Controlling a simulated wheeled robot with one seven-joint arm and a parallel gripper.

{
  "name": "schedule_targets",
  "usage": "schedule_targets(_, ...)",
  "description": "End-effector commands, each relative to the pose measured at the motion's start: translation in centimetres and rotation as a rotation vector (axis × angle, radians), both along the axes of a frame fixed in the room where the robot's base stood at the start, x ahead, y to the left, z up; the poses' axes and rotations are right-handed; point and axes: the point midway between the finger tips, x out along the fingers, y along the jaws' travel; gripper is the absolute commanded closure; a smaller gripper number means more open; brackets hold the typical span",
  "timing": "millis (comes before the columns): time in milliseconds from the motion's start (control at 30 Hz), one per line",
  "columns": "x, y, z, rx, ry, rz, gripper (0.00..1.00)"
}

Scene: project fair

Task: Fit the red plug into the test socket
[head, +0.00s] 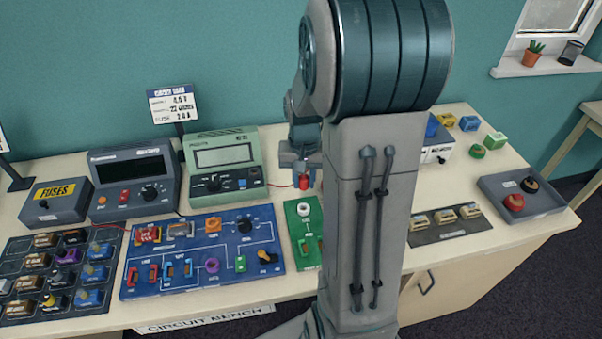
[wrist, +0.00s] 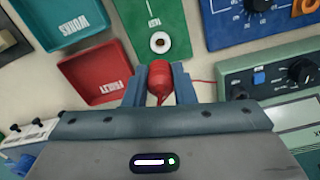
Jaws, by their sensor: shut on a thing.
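My gripper (head: 303,172) is shut on the red plug (head: 303,183), above the bench. In the wrist view the red plug (wrist: 159,78) sits between the two fingers of my gripper (wrist: 159,88), with a thin red lead trailing to the right. The test socket (wrist: 160,43) is a white ring with a dark hole on a green board (wrist: 174,18) marked TEST. In the head view the test socket (head: 303,209) is in front of and below the plug. The plug and socket appear apart; the exact height gap is hard to judge.
A red tray (wrist: 92,96) and a teal tray (wrist: 40,42) lie beside the green board. The green meter (head: 224,165) stands left of my gripper, and a blue circuit board (head: 203,279) lies left of the socket. My arm hides part of the bench.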

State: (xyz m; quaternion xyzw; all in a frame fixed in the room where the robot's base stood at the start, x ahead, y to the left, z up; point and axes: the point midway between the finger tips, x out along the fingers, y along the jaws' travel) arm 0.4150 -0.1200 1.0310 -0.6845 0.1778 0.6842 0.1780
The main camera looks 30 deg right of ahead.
Motion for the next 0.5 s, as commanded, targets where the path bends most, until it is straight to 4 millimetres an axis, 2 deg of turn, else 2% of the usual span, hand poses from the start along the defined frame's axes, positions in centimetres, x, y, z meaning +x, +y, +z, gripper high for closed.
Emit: schedule_targets(500, 0.0, 0.1, -5.2, 0.0, 0.0, 0.002, 1.0)
